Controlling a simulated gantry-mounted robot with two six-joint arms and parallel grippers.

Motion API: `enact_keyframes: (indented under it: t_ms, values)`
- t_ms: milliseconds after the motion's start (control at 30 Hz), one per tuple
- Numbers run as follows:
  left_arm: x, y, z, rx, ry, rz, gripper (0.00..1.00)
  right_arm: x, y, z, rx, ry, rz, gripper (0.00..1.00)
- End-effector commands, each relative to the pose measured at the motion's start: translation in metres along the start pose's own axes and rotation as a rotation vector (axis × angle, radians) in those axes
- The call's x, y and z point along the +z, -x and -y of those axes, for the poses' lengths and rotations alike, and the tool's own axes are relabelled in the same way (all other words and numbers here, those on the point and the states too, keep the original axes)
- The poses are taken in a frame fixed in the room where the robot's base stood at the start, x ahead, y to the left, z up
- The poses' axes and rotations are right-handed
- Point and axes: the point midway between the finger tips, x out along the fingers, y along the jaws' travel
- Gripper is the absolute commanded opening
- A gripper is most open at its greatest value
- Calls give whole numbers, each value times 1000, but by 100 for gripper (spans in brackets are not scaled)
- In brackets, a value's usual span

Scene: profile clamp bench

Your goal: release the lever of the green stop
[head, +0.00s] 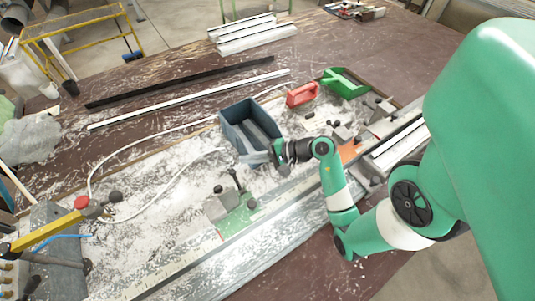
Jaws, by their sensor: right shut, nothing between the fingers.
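The green stop (239,217) sits on the long metal rail in the lower middle of the head view. It has a green base and a grey block. A dark lever (236,181) stands up from it, tilted slightly, with dark knobs nearby. My right gripper (259,158) is shut and empty. It is up and to the right of the green stop, apart from its lever, and overlaps the front edge of the grey-blue bin in the picture. My left gripper is not in view.
The open grey-blue bin (235,133) stands behind the stop. An orange stop (349,153) is farther right along the rail (203,264). A red block (301,95) and a green block (345,83) lie behind. A yellow arm (48,230) with a red knob is at left.

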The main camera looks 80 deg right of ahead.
Motion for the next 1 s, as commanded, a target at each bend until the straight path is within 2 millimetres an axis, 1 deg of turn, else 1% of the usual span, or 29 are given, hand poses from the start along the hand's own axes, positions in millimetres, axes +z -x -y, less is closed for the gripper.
enact_keyframes:
  t_ms: [33, 200, 300, 400, 533, 1000]
  values:
    - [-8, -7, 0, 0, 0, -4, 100, 1, 17, 6, -4, -3, -8, 0]
    - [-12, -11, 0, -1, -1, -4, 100, 1, 55, 7, -5, -2, -7, 0]
    - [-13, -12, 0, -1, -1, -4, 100, 1, 71, 6, -4, -2, -6, 0]
    - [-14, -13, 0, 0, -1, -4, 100, 1, 81, 6, -3, -1, -4, 0]
    - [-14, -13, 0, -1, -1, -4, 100, 2, 85, 6, -1, 0, -1, 0]
    - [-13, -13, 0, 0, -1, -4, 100, 2, 84, 5, -1, 0, 0, 0]
